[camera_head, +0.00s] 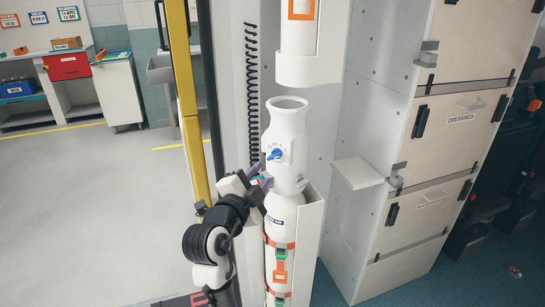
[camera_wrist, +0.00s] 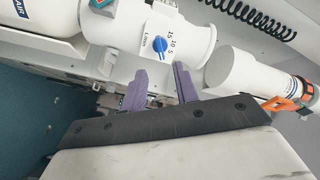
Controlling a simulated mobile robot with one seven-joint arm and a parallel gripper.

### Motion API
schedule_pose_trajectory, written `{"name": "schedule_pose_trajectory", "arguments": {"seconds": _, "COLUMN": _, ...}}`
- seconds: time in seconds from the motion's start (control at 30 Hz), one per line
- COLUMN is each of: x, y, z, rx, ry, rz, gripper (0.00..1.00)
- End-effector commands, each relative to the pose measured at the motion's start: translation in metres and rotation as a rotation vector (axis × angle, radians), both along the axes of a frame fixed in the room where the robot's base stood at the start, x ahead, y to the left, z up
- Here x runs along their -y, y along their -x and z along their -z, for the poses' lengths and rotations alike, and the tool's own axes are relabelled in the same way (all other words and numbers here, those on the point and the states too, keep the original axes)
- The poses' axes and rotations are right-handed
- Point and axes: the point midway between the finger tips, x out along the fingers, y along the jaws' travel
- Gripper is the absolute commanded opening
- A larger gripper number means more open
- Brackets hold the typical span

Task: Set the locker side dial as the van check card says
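A blue dial knob (camera_head: 276,154) sits on the white neck (camera_head: 285,128) of an upright cylinder. In the wrist view the blue knob (camera_wrist: 158,44) has a printed scale beside it that seems to read 15, 10, 5 and L/min. Its exact setting is too small to tell. My gripper (camera_head: 262,176) is just below and left of the knob. In the wrist view my gripper (camera_wrist: 163,80) has two purple fingers apart with nothing between them, and the knob shows beyond their tips. Small framed cards (camera_head: 68,13) hang on the far wall; I cannot tell which is the van check card.
A white cabinet (camera_head: 440,125) with several drawers, one marked DRESSINGS, stands right of the cylinder, with a small white ledge (camera_head: 357,173). A yellow post (camera_head: 187,95) and a black coiled cord (camera_head: 252,90) are on the left. The grey floor (camera_head: 95,205) there is clear.

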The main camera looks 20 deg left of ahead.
Motion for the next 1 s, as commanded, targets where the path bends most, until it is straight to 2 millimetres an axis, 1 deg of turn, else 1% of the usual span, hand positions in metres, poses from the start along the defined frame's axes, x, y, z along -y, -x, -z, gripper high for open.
{"name": "schedule_pose_trajectory", "arguments": {"seconds": 0.03, "x": 0.002, "y": -0.012, "z": -0.003, "rx": -0.002, "ry": 0.002, "rz": 0.003, "gripper": 0.3}}
{"name": "schedule_pose_trajectory", "arguments": {"seconds": 0.2, "x": 0.006, "y": -0.047, "z": -0.003, "rx": -0.001, "ry": 0.002, "rz": 0.002, "gripper": 0.3}}
{"name": "schedule_pose_trajectory", "arguments": {"seconds": 0.3, "x": 0.007, "y": -0.063, "z": -0.002, "rx": 0.0, "ry": 0.001, "rz": 0.0, "gripper": 0.3}}
{"name": "schedule_pose_trajectory", "arguments": {"seconds": 0.4, "x": 0.008, "y": -0.074, "z": -0.002, "rx": 0.001, "ry": 0.001, "rz": 0.0, "gripper": 0.3}}
{"name": "schedule_pose_trajectory", "arguments": {"seconds": 0.6, "x": 0.008, "y": -0.084, "z": 0.0, "rx": 0.001, "ry": 0.001, "rz": -0.003, "gripper": 0.3}}
{"name": "schedule_pose_trajectory", "arguments": {"seconds": 0.83, "x": 0.008, "y": -0.084, "z": 0.0, "rx": 0.001, "ry": 0.001, "rz": -0.003, "gripper": 0.3}}
{"name": "schedule_pose_trajectory", "arguments": {"seconds": 0.87, "x": 0.008, "y": -0.084, "z": 0.0, "rx": 0.001, "ry": 0.001, "rz": -0.003, "gripper": 0.27}}
{"name": "schedule_pose_trajectory", "arguments": {"seconds": 1.0, "x": 0.008, "y": -0.084, "z": 0.0, "rx": 0.001, "ry": 0.001, "rz": -0.003, "gripper": 0.09}}
